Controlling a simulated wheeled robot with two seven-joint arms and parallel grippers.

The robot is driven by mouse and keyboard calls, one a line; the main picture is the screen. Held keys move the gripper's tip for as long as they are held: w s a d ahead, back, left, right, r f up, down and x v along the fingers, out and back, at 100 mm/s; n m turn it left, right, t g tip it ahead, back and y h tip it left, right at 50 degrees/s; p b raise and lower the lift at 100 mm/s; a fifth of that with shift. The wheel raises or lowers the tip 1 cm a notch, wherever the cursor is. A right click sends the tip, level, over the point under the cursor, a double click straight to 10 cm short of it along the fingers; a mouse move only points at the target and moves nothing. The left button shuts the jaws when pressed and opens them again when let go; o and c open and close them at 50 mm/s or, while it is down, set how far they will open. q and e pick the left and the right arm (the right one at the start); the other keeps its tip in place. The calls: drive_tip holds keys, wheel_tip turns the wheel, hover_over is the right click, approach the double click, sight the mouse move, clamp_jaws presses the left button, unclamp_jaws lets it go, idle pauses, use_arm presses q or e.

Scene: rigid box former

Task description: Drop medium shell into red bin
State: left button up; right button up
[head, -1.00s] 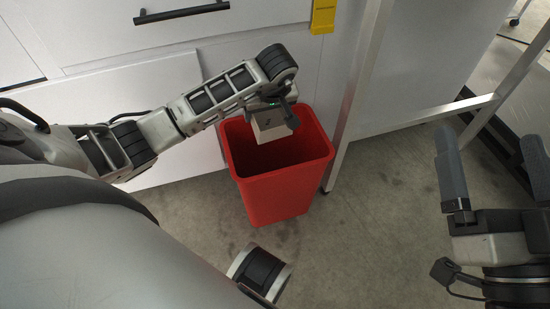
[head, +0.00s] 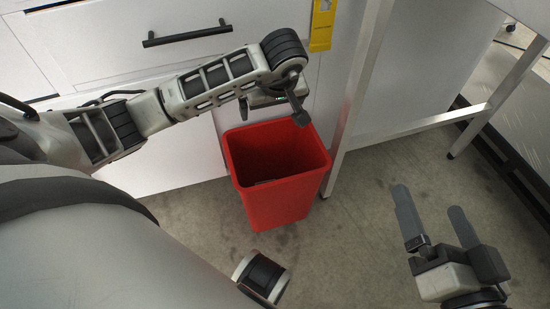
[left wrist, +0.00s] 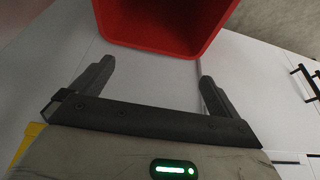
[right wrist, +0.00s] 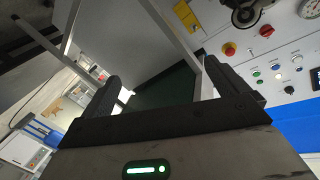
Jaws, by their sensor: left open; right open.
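The red bin (head: 277,205) stands upright on the floor, and its rim and inner wall also show in the left wrist view (left wrist: 165,42). My right gripper (head: 430,202) is open and empty at the lower right, well away from the bin.
White cabinet fronts with a dark handle (head: 186,33) stand behind the bin. A metal frame leg (head: 352,100) rises close to the bin's right side, with a crossbar running right. The concrete floor (head: 350,245) in front and to the right is clear.

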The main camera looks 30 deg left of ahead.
use_arm(q)
drive_tip(key=p+v, duration=0.1)
drive_tip(key=v, duration=0.5)
use_arm(e)
drive_tip(key=shift+d+f+n+h, duration=0.3)
drive_tip(key=shift+f+n+h, duration=0.1)
drive_tip(key=shift+h, duration=0.1)
